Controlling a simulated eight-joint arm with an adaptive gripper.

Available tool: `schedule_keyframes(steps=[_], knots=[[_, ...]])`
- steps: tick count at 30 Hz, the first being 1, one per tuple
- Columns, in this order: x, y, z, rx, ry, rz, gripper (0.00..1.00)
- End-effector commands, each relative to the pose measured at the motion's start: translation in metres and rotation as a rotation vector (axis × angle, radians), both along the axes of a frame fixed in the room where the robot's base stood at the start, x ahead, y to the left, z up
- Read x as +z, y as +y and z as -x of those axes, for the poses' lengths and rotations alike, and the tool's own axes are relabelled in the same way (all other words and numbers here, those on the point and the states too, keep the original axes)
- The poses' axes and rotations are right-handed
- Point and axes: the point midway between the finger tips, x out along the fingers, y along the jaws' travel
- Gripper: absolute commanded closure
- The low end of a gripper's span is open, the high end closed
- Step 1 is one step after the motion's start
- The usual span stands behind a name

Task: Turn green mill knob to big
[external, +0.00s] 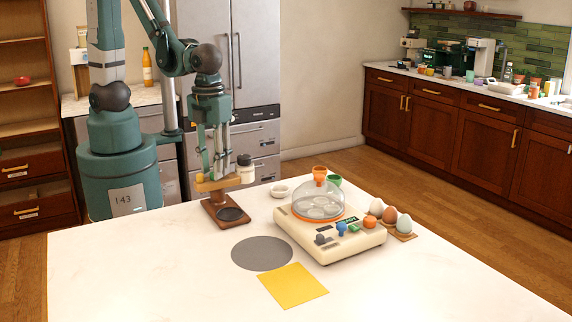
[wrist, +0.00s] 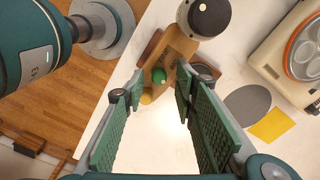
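The wooden mill (external: 226,205) stands on the counter's left edge, with a dark round dish on its base and a dark-lidded white jar (external: 245,168) at its top; the jar also shows in the wrist view (wrist: 207,17). The green knob (wrist: 158,75) is on the mill's side in the wrist view; I cannot make it out in the external view. A yellow knob (wrist: 146,98) is beside it. My gripper (external: 211,172) is over the mill, pointing down. In the wrist view my gripper (wrist: 159,88) is open, and the green knob appears between its fingertips. I cannot tell whether they touch it.
A cream egg cooker (external: 330,248) with a clear dome and several coloured knobs stands to the right. Several eggs (external: 389,215) lie beyond it. A grey round mat (external: 262,253) and a yellow sheet (external: 293,285) lie flat in front. The counter's front left is clear.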

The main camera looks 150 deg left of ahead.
Motion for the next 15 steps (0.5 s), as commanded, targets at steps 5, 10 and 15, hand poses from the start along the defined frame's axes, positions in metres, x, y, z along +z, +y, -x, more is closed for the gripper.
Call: schedule_keyframes(steps=[5,10,15], knots=[[0.016,0.000,0.001,0.001,0.000,0.000,0.72],[0.033,0.000,0.001,0.002,0.000,0.000,0.72],[0.050,0.000,0.001,0.002,0.000,0.000,0.72]])
